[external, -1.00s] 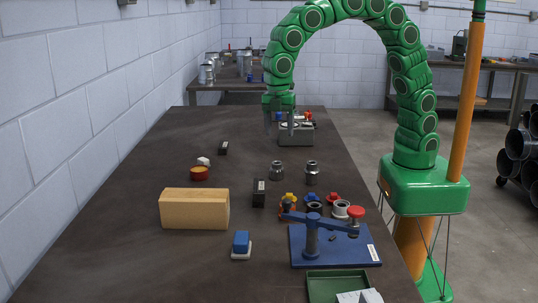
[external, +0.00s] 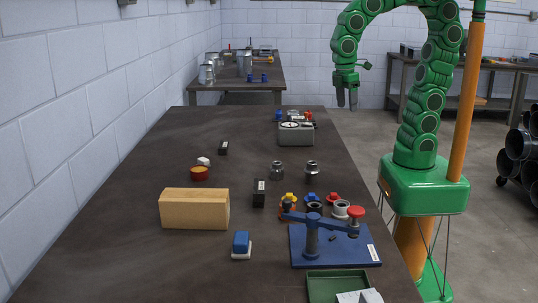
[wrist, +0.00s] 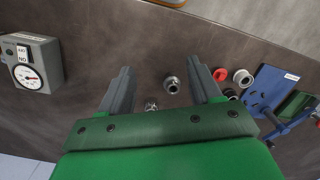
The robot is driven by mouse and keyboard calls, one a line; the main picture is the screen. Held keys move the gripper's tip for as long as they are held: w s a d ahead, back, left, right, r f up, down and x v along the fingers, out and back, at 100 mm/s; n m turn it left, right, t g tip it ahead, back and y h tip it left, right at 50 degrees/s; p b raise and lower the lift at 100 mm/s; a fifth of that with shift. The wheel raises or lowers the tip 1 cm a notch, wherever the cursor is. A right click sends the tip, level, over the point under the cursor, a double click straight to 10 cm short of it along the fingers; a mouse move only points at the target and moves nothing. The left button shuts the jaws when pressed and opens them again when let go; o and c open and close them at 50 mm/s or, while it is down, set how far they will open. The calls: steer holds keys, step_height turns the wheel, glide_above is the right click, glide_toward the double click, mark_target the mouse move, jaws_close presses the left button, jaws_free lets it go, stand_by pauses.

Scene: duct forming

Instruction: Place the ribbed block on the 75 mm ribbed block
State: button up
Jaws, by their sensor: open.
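Two dark blocks with pale labels stand on the table, one near the middle (external: 259,193) and one farther back on the left (external: 223,148). They look like the ribbed blocks, but ribs and label text are too small to read, so I cannot tell which is 75 mm. They stand apart. My gripper (external: 347,106) points down, open and empty, off the table's right edge near the back. In the wrist view its two fingers (wrist: 160,72) are spread, and neither dark block can be made out there.
A grey gauge box (external: 296,134) stands at the back right. Two metal fittings (external: 277,170) (external: 312,172), coloured caps (external: 333,198) and a blue lever fixture (external: 334,246) stand on the right. A wooden block (external: 194,208) is front left. The table's left middle is mostly clear.

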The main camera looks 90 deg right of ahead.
steer(key=s+d+f+m, duration=0.1)
steer(key=s+m, duration=0.1)
steer(key=s, duration=0.4)
steer(key=s+d+f+m, duration=0.1)
steer(key=s+d+m, duration=0.1)
steer(key=s, duration=0.4)
steer(key=shift+d+m, duration=0.3)
steer(key=shift+m, duration=0.2)
